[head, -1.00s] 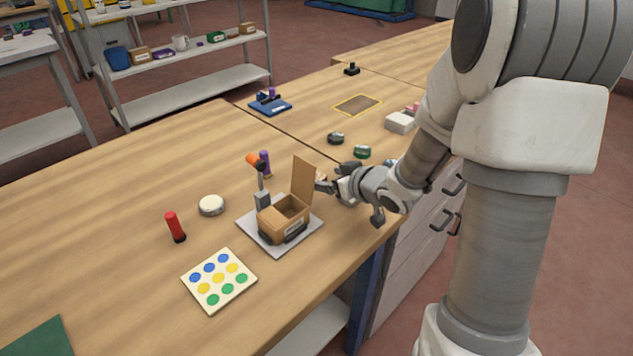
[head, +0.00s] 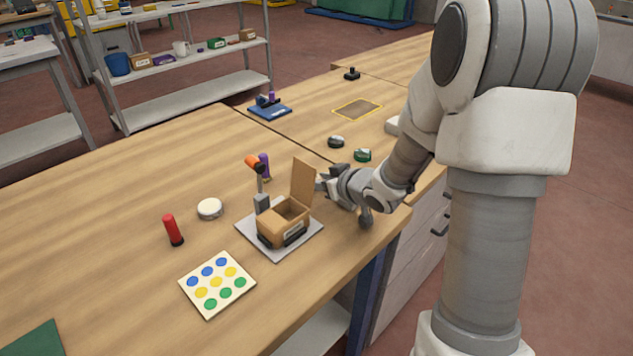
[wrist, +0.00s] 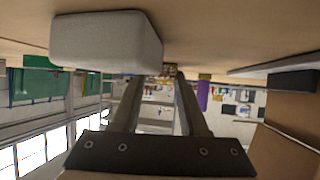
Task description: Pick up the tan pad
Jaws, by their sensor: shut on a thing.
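My gripper (head: 324,183) is low over the wooden table, just right of the open lid of a small cardboard box (head: 284,226). In the wrist view its two fingers (wrist: 166,76) reach forward with a narrow gap between them. They are shut on a small tan-brown piece (wrist: 169,70) at the tips, which I take to be the tan pad. Most of it is hidden, and its shape cannot be made out. In the head view the gripper and lid hide it. Whether it touches the table I cannot tell.
The box stands on a grey plate (head: 264,246) with an orange-topped post (head: 253,162). A brown panel, probably the lid, is close at right in the wrist view (wrist: 285,140). A whitish block (wrist: 105,40) is close at left there.

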